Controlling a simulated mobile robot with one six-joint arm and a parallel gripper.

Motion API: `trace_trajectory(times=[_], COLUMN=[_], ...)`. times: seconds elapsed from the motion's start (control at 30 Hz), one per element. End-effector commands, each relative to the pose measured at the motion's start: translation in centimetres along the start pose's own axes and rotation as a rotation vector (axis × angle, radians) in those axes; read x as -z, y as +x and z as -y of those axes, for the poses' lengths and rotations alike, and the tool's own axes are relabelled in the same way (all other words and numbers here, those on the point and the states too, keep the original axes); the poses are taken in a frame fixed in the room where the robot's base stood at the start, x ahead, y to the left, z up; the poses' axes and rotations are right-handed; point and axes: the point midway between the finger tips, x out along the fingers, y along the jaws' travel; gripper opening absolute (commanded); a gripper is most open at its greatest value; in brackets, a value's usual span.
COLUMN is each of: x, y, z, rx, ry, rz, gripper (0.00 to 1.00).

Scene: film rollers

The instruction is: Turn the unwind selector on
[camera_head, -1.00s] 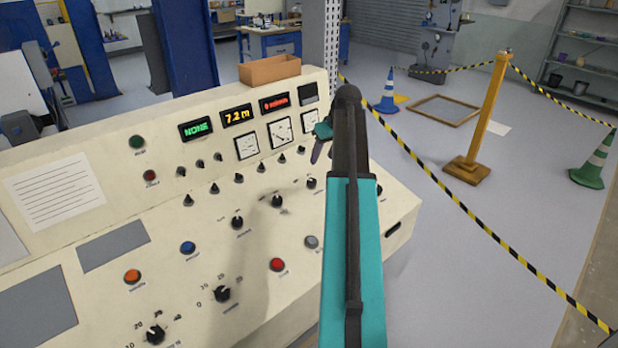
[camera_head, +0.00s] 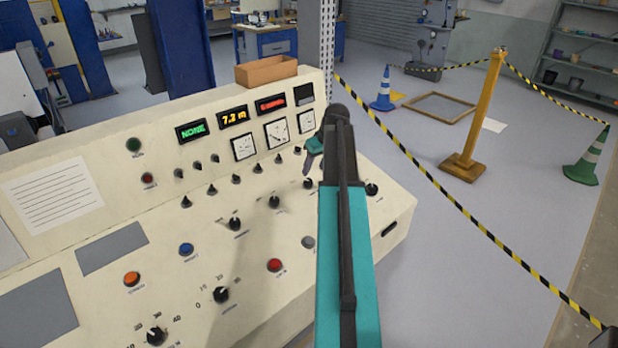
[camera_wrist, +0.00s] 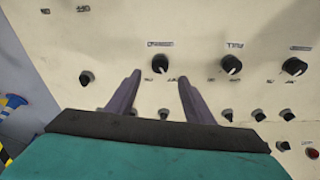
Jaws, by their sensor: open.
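The cream control console (camera_head: 120,190) carries several black knobs and small pointed switches. The labels are too small to read, so I cannot tell for sure which one is the unwind selector. My gripper (camera_wrist: 159,77) is open, with its two dark fingers apart and nothing between them. In the wrist view a black knob (camera_wrist: 160,63) with a label above it sits just beyond the gap between the fingertips. It looks like the knob (camera_head: 309,183) left of my arm in the head view. My gripper (camera_head: 309,160) is partly hidden by my arm there.
Neighbouring knobs (camera_wrist: 232,64) and (camera_wrist: 294,66) stand to the right in the wrist view, with a smaller knob (camera_wrist: 86,78) to the left. Small switches (camera_wrist: 226,115) lie below. A cardboard box (camera_head: 267,71) stands on the console top. Striped tape (camera_head: 440,180) runs past its right.

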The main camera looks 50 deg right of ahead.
Motion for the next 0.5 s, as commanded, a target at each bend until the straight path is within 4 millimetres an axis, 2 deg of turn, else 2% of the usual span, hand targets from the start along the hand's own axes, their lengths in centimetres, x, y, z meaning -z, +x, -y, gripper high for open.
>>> trace_trajectory(times=[0.5], x=[0.1], y=[5.5], z=[0.1], rx=[0.002], ry=[-0.001], rz=[0.001], gripper=[0.48])
